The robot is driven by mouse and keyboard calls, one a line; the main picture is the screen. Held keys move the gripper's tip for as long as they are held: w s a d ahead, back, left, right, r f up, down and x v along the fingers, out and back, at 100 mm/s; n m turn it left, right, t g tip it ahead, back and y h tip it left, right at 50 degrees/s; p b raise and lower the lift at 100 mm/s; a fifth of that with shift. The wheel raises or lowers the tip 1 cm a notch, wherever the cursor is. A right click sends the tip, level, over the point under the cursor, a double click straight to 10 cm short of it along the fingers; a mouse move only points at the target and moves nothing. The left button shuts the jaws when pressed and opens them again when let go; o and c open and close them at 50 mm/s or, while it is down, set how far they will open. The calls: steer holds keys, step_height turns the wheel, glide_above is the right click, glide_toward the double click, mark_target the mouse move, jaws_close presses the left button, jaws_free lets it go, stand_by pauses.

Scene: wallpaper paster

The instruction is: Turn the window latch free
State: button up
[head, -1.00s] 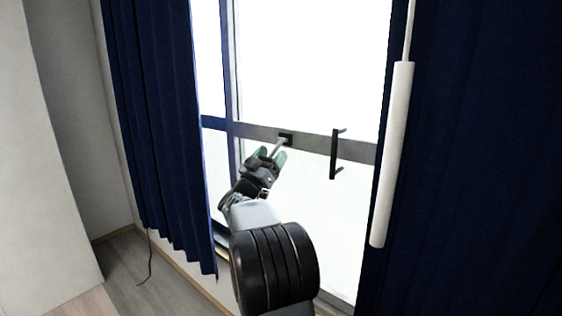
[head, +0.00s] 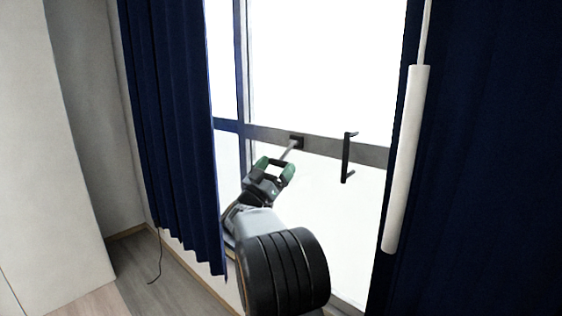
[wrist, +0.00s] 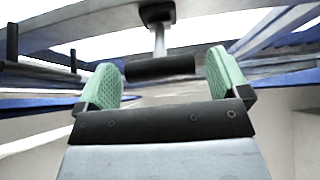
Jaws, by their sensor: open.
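The window latch (head: 290,150) is a light lever on a small black mount (head: 297,142), set on the grey crossbar of the window. The lever slants down and to the left from the mount. My gripper (head: 275,167) is just below and left of the lever, its green-padded fingers spread apart. In the wrist view the latch lever (wrist: 160,42) hangs from its dark mount beyond the fingers, roughly centred. Whether the lever's tip touches the gripper cannot be told.
A black vertical handle (head: 346,158) stands on the window right of the latch. A blue curtain (head: 165,130) hangs at left, another (head: 490,160) at right. A white cylinder (head: 405,160) hangs before the right curtain. A dark cord (head: 158,255) reaches the floor at left.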

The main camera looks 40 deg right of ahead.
steer(key=v, duration=1)
steer(key=shift+a, duration=0.25)
